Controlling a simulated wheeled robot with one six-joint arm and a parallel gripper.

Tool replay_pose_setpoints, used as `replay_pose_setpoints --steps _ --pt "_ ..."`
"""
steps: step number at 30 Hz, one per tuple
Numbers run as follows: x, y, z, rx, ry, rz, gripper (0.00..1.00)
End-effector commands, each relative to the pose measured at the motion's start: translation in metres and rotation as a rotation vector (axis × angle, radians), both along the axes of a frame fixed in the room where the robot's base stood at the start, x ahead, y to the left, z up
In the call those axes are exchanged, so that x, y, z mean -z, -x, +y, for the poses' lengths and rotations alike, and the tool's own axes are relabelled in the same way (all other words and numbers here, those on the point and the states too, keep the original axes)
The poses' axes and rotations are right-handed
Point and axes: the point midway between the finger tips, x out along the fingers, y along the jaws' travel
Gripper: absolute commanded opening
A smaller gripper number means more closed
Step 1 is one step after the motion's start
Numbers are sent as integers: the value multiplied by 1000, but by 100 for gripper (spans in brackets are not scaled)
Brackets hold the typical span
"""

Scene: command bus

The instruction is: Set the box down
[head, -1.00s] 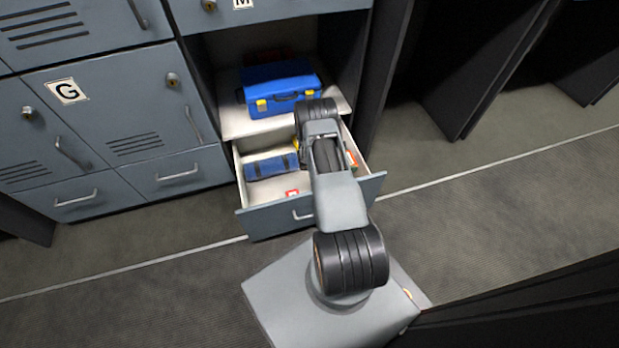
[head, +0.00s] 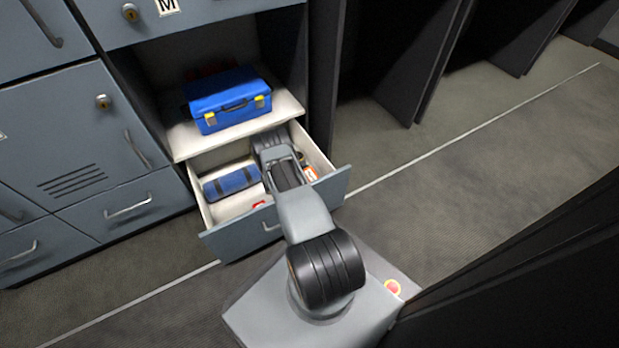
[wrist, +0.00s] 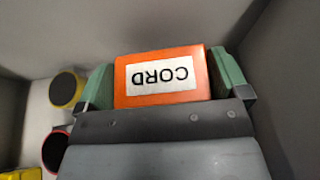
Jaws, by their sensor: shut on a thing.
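The box (wrist: 163,78) is orange with a white label reading CORD, upside down in the wrist view. My gripper (wrist: 164,84) is shut on it, with a green fingertip pad at each side. Grey drawer walls surround it in the wrist view. In the head view my arm reaches into the open drawer (head: 230,248), and its links hide the gripper. An orange-and-white patch (head: 311,173) shows right of my arm inside the drawer; it may be this box. Whether the box touches the drawer floor, I cannot tell.
A blue roll with dark straps (head: 232,182) lies in the drawer's left part. A blue case with yellow latches (head: 230,101) stands on the shelf above. Yellow (wrist: 66,90) and red-rimmed (wrist: 55,150) round items lie left of the gripper in the wrist view.

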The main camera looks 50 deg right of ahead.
Motion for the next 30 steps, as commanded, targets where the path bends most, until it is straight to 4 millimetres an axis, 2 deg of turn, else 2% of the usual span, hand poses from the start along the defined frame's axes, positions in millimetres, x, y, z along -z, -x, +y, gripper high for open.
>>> replay_pose_setpoints --steps 18,19,20,30 --pt "11 0 0 0 0 0 67" --pt "12 0 0 0 0 1 95" --pt "12 0 0 0 0 1 98" --pt "6 0 0 0 0 0 100"
